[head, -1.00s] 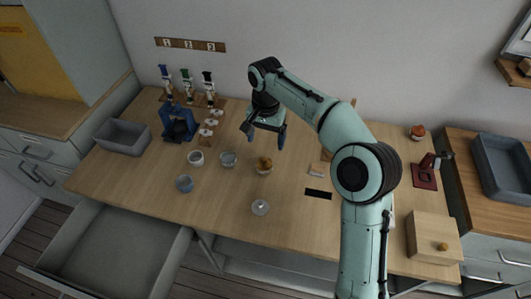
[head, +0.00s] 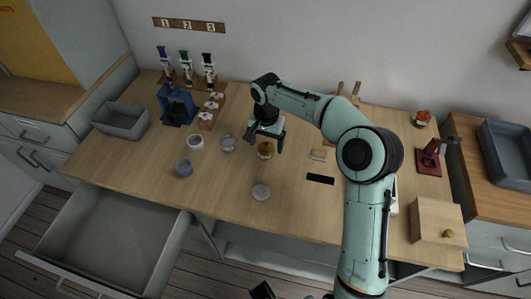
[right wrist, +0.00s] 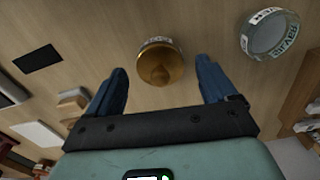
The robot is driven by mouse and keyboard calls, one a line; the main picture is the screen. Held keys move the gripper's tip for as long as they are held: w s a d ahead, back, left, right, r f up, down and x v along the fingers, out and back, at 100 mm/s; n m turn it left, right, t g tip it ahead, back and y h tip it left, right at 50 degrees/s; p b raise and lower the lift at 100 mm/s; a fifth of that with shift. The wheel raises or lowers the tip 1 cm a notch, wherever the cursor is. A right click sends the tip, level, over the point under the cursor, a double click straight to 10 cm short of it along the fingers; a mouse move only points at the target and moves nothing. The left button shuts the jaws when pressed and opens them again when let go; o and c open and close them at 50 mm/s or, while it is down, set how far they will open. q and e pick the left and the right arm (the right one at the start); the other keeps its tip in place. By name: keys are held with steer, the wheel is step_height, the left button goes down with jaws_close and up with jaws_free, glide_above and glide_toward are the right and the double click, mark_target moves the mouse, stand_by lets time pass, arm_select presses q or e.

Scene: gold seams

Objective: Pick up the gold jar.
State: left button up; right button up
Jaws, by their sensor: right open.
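The gold jar (head: 265,150) stands on the wooden table, with a gold rounded top and a pale lettered band. In the right wrist view the gold jar (right wrist: 160,66) shows between and just beyond the fingertips. My right gripper (head: 265,141) is open, with blue fingers, just above and around the jar's top in the picture. In the right wrist view the open right gripper (right wrist: 161,70) has a finger on each side, with gaps to the jar. I cannot tell the exact height left between them.
A lettered glass jar (head: 228,143) stands close left of the gold jar, also in the right wrist view (right wrist: 270,35). A white cup (head: 195,141), a blue-grey cup (head: 184,167) and a clear round lid (head: 261,191) are nearby. A black strip (head: 320,179) lies right.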

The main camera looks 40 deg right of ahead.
step_height(320, 180, down, 3)
steer(key=shift+c, duration=0.3)
steer(key=shift+r, duration=0.1)
steer(key=c, duration=1.2)
